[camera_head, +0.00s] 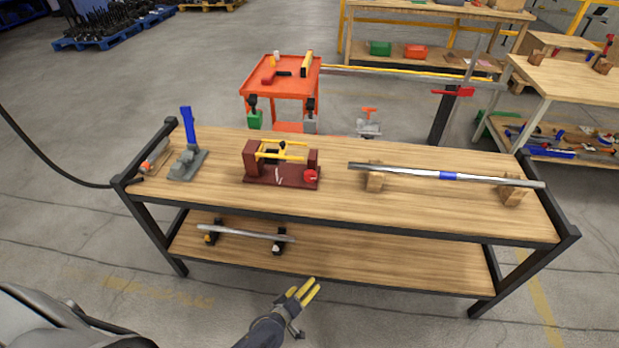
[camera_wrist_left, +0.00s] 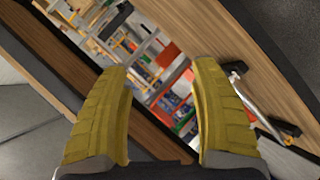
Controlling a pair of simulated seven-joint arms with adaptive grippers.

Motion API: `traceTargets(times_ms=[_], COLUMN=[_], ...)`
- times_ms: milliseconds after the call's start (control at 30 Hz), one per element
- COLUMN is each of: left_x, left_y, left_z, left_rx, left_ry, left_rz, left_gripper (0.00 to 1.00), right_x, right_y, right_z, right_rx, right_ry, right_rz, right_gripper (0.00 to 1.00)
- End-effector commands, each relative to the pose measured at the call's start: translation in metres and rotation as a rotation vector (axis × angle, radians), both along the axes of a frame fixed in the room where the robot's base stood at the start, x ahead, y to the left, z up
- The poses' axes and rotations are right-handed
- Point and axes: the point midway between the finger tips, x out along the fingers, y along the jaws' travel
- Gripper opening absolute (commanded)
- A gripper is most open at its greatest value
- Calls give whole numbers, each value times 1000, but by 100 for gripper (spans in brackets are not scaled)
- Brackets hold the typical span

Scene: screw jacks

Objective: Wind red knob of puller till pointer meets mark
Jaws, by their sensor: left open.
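The puller (camera_head: 282,180) stands on the bench top, left of centre in the head view. It has a dark red base, two dark red end blocks and yellow bars between them. Its red knob (camera_head: 310,176) is at the right end, near the front. A small whitish marking shows on the base, but I cannot make out pointer or mark. My left gripper (camera_head: 306,289) is open and empty, in front of the bench and low, well away from the knob. Its yellow fingers (camera_wrist_left: 160,68) are spread in the left wrist view. My right gripper is not in view.
A grey stand with a blue lever (camera_head: 188,128) is left of the puller. A long metal bar (camera_head: 420,173) rests on wooden blocks to the right. The lower shelf (camera_head: 370,265) holds another bar (camera_head: 245,233). An orange cart (camera_head: 267,92) stands behind the bench.

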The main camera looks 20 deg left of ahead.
Motion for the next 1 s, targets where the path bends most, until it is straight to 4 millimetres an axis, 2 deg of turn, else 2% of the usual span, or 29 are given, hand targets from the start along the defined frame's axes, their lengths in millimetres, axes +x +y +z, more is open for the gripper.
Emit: traceTargets(times_ms=[33, 100, 200, 300, 400, 500, 633, 833, 1000], left_x=[26, 53, 78, 90, 92, 91, 90, 93, 109], left_y=[-6, -10, -9, -2, 7, 17, 28, 33, 36], left_z=[43, 101, 176, 235, 274, 294, 292, 289, 290], left_rx=[-157, -410, -789, -1161, -1501, -1788, -2013, -2103, -2107], left_ry=[-67, -139, -212, -246, -242, -217, -185, -177, -178], left_rz=[74, 181, 312, 417, 507, 591, 684, 714, 713], left_gripper=[63, 63, 63, 63, 63, 63, 63, 63, 63], right_x=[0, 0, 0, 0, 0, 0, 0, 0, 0], right_y=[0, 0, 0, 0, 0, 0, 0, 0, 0], right_z=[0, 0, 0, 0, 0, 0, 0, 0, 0], right_rx=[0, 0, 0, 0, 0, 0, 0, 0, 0], right_ry=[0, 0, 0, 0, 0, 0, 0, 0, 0], right_rz=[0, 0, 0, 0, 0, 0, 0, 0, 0], right_gripper=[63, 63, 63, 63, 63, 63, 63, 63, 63])
